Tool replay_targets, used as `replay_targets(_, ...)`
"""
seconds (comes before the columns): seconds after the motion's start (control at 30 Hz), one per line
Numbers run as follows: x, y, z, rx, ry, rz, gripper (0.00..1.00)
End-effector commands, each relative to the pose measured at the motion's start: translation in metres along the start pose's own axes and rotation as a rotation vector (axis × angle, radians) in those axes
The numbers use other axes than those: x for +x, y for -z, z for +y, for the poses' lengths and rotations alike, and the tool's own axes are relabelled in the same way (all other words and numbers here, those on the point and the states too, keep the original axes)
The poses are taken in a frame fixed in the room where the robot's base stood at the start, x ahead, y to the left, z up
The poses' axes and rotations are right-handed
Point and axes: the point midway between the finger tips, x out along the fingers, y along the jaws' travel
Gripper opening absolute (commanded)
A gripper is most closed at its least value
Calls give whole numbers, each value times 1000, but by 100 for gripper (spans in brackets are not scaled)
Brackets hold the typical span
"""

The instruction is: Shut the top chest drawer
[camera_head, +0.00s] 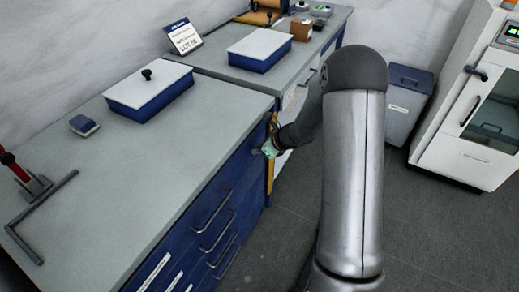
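The blue drawer chest (238,170) stands under the grey worktop at the left, with several dark bar handles on its front. The top drawer's handle (213,207) is the uppermost one. From this steep angle no clear gap shows at the top drawer, and I cannot tell how far it stands out. My gripper (269,142) is beside the chest's far right corner, apart from that handle. It is small and partly hidden by my wrist, so its fingers cannot be made out clearly. No held object is visible.
A blue box with a white lid (150,93) and a small blue-grey block (84,125) sit on the worktop. A second lidded box (260,50) stands farther back. A grey bin (407,105) and a white machine (470,120) stand right. The floor (430,230) between is clear.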

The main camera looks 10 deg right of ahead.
Motion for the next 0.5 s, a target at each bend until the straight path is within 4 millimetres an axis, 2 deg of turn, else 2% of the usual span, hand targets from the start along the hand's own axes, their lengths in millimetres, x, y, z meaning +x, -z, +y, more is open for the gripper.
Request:
replay_targets(0.03, 3, -8, 2, -8, -5, -15, 0)
replay_targets(0.07, 2, -7, 2, -8, -5, -15, 0)
replay_targets(0.27, -19, 16, 3, -8, -3, -9, 0)
replay_targets(0.33, -30, 28, 3, -5, -2, -7, 0)
replay_targets(0.37, -41, 23, 2, -10, -1, -9, 0)
replay_targets(0.5, -76, 24, 2, -10, 0, -6, 0)
